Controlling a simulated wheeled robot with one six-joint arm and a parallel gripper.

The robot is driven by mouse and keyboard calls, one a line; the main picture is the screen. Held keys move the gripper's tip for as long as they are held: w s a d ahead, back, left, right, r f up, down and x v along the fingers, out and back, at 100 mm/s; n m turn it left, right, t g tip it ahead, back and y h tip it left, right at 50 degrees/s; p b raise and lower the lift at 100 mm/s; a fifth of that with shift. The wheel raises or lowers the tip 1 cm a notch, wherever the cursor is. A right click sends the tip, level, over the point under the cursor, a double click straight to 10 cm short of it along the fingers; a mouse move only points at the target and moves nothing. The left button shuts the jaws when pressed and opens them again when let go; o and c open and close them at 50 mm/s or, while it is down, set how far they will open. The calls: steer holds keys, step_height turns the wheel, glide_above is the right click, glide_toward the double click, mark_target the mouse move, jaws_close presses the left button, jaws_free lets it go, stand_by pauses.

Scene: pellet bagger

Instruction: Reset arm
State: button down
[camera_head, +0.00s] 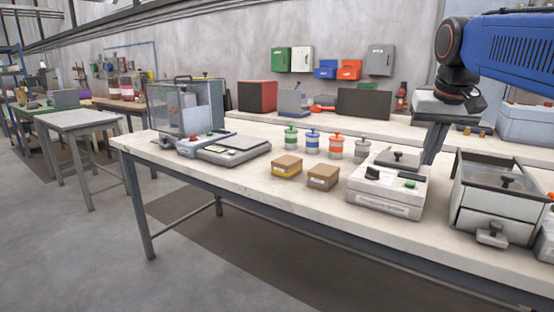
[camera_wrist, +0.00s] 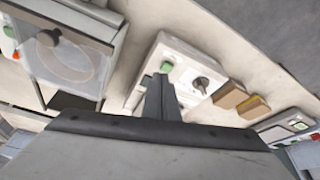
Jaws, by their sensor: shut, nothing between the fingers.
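My gripper (camera_head: 432,158) hangs from my blue arm at the right of the head view, above the back part of the workbench (camera_head: 230,182). Its fingers are together and hold nothing. In the wrist view the closed fingers (camera_wrist: 160,100) point toward a white control box. That white control box (camera_head: 385,202), with a black knob and a green button, stands on the bench just in front of the gripper. It also shows in the wrist view (camera_wrist: 208,62). I cannot tell from these views how high the fingertips are above the bench.
A white bin with a knobbed clear lid (camera_head: 497,188) stands right of the box. Two small cartons (camera_head: 287,167) and several colour-topped jars (camera_head: 313,142) stand to the left. Further left are a scale (camera_head: 233,148) and a clear-walled cabinet (camera_head: 178,108). The floor in front is clear.

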steer(key=s+a+f+n, duration=0.1)
steer(key=s+a+f, duration=0.2)
steer(key=s+f, duration=0.8)
steer(key=s+a+f+n+t+y, duration=0.1)
steer(key=s+a+f, duration=0.2)
steer(key=s+f, duration=0.7)
step_height(320, 180, down, 6)
steer(key=shift+s+a+f+n, duration=0.2)
steer(key=shift+s+n, duration=0.2)
